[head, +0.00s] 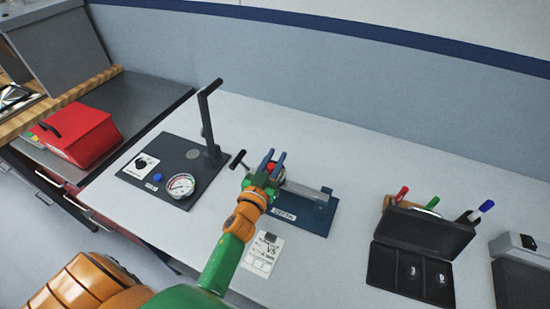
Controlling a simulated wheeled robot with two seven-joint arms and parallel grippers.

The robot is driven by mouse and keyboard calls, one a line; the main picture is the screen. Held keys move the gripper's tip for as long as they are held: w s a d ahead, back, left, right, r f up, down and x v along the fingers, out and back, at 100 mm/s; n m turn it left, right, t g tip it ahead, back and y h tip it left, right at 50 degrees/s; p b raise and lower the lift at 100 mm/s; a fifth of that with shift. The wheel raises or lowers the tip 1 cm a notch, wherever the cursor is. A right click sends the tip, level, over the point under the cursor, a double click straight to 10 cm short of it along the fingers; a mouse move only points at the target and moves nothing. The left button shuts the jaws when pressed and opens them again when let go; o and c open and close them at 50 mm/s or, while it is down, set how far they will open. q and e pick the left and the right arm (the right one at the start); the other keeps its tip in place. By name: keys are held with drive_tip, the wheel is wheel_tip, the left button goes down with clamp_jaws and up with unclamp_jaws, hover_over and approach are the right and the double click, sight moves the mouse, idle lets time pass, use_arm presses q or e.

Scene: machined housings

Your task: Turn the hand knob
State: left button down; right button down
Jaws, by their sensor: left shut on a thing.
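My left gripper (275,162) reaches up from the bottom of the head view, with its two blue fingers over the left end of the blue fixture plate (317,216). It is shut on a small red knob (270,167), which shows between the fingers. The gripper hides the knob's lower part and how it is mounted. A grey metal bar (308,191) lies across the fixture to the right of the gripper. A black T-shaped handle (237,160) sticks out just left of the fingers. My right gripper is not in view.
A dark panel (172,155) with a dial gauge (181,186) and a tall black lever (207,115) stands left of the fixture. A white card (262,255) lies in front. An open black case (412,270) with markers is on the right. A red box (78,137) sits far left.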

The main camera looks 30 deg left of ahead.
use_arm(q)
drive_tip(key=m+h, duration=0.1)
drive_tip(key=h+p, duration=0.1)
drive_tip(key=shift+d+r+m+h+p, duration=0.15)
drive_tip(key=shift+m+h+p, duration=0.15)
drive_tip(key=shift+m+h, duration=0.1)
drive_tip(key=m+h, duration=0.1)
drive_tip(key=h, duration=0.1)
drive_tip(key=shift+d+m+h, duration=0.15)
drive_tip(key=shift+m+h, duration=0.15)
drive_tip(key=h, duration=0.1)
drive_tip(key=m+h, duration=0.2)
drive_tip(key=shift+d+f+g, duration=0.25)
drive_tip(key=shift+d+g, duration=0.05)
drive_tip(key=shift+g, duration=0.1)
drive_tip(key=shift+s+d+m+g+h+b, duration=0.15)
drive_tip(key=shift+m+g+h+b, duration=0.3)
drive_tip(key=shift+h, duration=0.3)
drive_tip(key=shift+s+d+m+g+h+b, duration=0.1)
drive_tip(key=shift+m+g+h+b, duration=0.3)
drive_tip(key=shift+m+h, duration=0.25)
drive_tip(key=shift+d+r+h, duration=0.1)
drive_tip(key=shift+h, duration=0.3)
drive_tip(key=c, duration=0.7)
unclamp_jaws()
drive_tip(key=shift+w, duration=0.1)
